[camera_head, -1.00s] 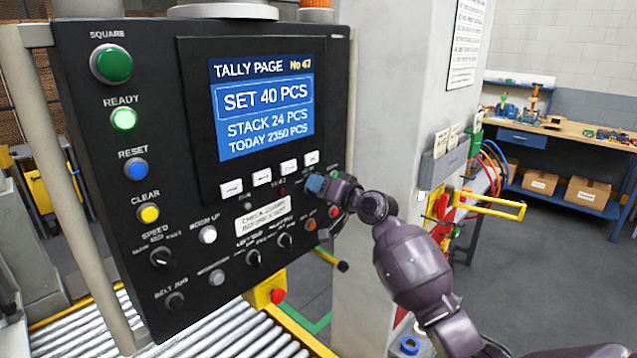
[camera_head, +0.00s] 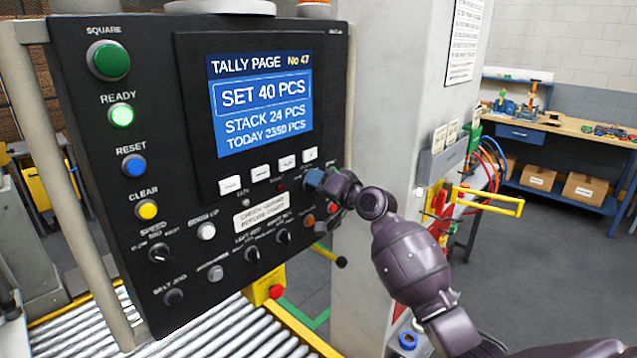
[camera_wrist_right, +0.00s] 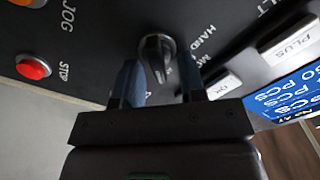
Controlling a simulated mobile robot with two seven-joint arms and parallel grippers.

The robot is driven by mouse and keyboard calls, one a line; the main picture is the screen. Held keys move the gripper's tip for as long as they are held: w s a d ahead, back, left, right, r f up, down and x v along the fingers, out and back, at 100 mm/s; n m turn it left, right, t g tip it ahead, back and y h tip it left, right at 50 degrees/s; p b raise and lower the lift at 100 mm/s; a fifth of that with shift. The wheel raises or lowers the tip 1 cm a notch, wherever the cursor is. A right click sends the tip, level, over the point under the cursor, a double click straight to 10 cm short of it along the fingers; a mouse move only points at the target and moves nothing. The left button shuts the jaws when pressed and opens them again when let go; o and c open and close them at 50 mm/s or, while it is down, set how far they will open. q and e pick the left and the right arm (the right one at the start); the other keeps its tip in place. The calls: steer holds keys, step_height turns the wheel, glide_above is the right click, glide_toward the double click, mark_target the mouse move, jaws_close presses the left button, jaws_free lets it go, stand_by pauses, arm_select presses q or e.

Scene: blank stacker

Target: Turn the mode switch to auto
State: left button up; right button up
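The mode switch (camera_wrist_right: 158,50) is a dark rotary knob on the black panel, with a HAND label and a partly covered label starting with A beside it. My right gripper (camera_wrist_right: 158,78) has its two blue fingers apart, one on each side of the knob, with narrow gaps showing. Which label the knob points to is hard to tell. In the head view my right gripper (camera_head: 318,180) is at the panel's right side, below the screen, and hides the switch. My left gripper is not in view.
The control panel (camera_head: 110,255) carries buttons and knobs around a blue screen (camera_head: 262,105). A red STOP button (camera_wrist_right: 33,66) and the OK key (camera_wrist_right: 223,85) sit near the switch. A roller conveyor (camera_head: 225,335) runs below. A grey pillar (camera_head: 385,110) stands to the right.

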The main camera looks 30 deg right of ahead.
steer(key=shift+s, duration=0.1)
steer(key=b+v, duration=0.2)
steer(key=v, duration=0.8)
steer(key=shift+s, duration=0.3)
steer(key=shift+d, duration=0.15)
steer(key=s+a+f+n+h, duration=0.2)
steer(key=s+f+n+h, duration=0.15)
steer(key=f, duration=0.55)
steer(key=s+a+f+n+h, duration=0.2)
steer(key=s+f+n, duration=0.15)
steer(key=f, duration=0.65)
steer(key=s+a+f+g, duration=0.2)
steer(key=s+a+f, duration=0.1)
steer(key=s+f, duration=0.6)
steer(key=s+a+f+g, duration=0.3)
steer(key=s+f, duration=0.6)
steer(key=s, duration=0.3)
steer(key=shift+s+a+f+m+b, duration=0.2)
steer(key=shift+a+f+m+b, duration=0.1)
steer(key=shift+f+b, duration=0.15)
